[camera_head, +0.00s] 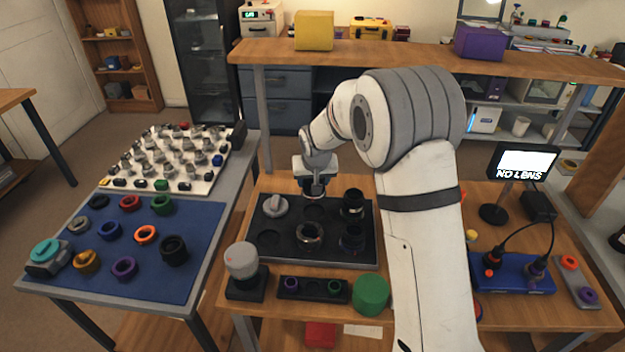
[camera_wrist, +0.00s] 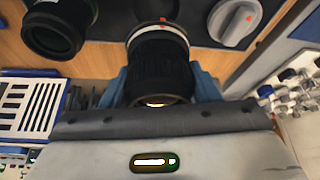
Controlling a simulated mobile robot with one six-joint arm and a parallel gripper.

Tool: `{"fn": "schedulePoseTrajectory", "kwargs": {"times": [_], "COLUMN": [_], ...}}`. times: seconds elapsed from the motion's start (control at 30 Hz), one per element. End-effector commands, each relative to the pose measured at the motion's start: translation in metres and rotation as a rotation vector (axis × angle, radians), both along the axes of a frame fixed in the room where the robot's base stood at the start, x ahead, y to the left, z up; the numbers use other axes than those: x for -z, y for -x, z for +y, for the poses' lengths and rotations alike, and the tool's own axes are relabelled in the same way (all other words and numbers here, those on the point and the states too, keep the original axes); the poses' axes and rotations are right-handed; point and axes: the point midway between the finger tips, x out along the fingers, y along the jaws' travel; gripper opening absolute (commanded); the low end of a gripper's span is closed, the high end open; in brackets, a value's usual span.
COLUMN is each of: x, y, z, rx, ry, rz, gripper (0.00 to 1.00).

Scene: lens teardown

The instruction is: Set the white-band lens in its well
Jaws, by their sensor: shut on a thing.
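The white-band lens (camera_wrist: 160,62) is black, with a white ring and a small red mark near its far end. My gripper (camera_wrist: 158,86) is shut on it, a blue finger on each side. In the head view my gripper (camera_head: 314,178) is over the back of the black well tray (camera_head: 330,258), and the lens (camera_head: 313,191) shows as a small dark shape below it. A dark round well (camera_head: 314,212) lies just in front of the lens there. I cannot tell whether the lens touches the tray.
A grey knobbed disc (camera_head: 274,206) sits left in the tray, and a black lens (camera_head: 352,204) right. Nearer are a lens with a metallic ring (camera_head: 309,234), another dark lens (camera_head: 351,239) and an empty well (camera_head: 268,240). A screen reading NO LENS (camera_head: 523,162) stands right.

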Motion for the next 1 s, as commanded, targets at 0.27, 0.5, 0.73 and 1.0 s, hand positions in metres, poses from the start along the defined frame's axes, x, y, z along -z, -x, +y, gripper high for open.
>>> {"fn": "schedulePoseTrajectory", "kwargs": {"times": [0.27,0.5,0.73,1.0], "x": [0.031,0.055,0.060,0.060], "y": [0.000,0.000,0.000,0.000], "z": [0.000,0.001,0.001,0.001], "rx": [-0.001,-0.001,-0.001,-0.002], "ry": [0.001,0.001,-0.001,0.000], "rz": [0.002,0.002,-0.001,-0.001], "gripper": [0.24,0.24,0.24,0.24]}}
